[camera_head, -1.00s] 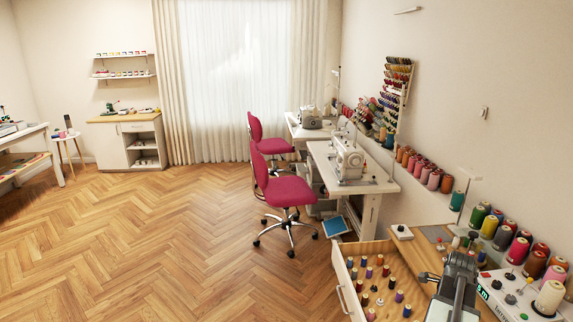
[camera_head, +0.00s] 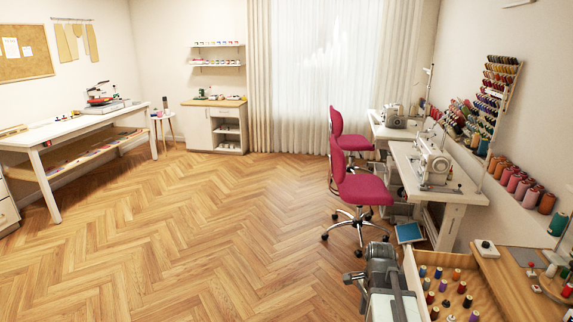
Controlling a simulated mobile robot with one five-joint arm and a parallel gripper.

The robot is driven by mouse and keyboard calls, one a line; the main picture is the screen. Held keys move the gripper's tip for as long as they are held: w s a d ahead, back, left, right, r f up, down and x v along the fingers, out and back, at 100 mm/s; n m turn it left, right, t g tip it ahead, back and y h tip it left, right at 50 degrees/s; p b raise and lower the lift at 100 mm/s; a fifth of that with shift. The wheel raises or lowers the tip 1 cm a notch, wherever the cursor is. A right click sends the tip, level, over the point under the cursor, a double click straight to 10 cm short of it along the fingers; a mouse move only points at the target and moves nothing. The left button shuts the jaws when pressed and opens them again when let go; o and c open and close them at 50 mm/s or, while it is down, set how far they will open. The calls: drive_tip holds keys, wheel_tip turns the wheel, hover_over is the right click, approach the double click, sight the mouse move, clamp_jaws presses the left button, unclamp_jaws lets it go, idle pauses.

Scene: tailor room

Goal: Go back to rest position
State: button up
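My arm shows at the lower right of the head view, grey and dark. Its forward end, where my gripper (camera_head: 354,279) seems to be, lies just left of the open drawer. The fingers are too small and too end-on to tell open from shut. I see nothing clearly held there. The open wooden drawer (camera_head: 410,268) holds several spools of thread standing upright. My arm is beside the drawer, over the floor side.
Two pink chairs (camera_head: 362,189) stand before the sewing tables (camera_head: 455,188) at right. A blue pad (camera_head: 409,233) is on the floor near the drawer. A long white table (camera_head: 90,122) stands at left. The wooden floor (camera_head: 200,230) in the middle is clear.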

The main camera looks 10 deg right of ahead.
drive_tip(key=s+a+n, duration=0.1)
drive_tip(key=a+n, duration=1.4)
drive_tip(key=n, duration=0.1)
drive_tip(key=shift+s+a+f+n, duration=0.2)
drive_tip(key=shift+a+f+n, duration=0.1)
drive_tip(key=shift+n, duration=0.1)
idle(0.4)
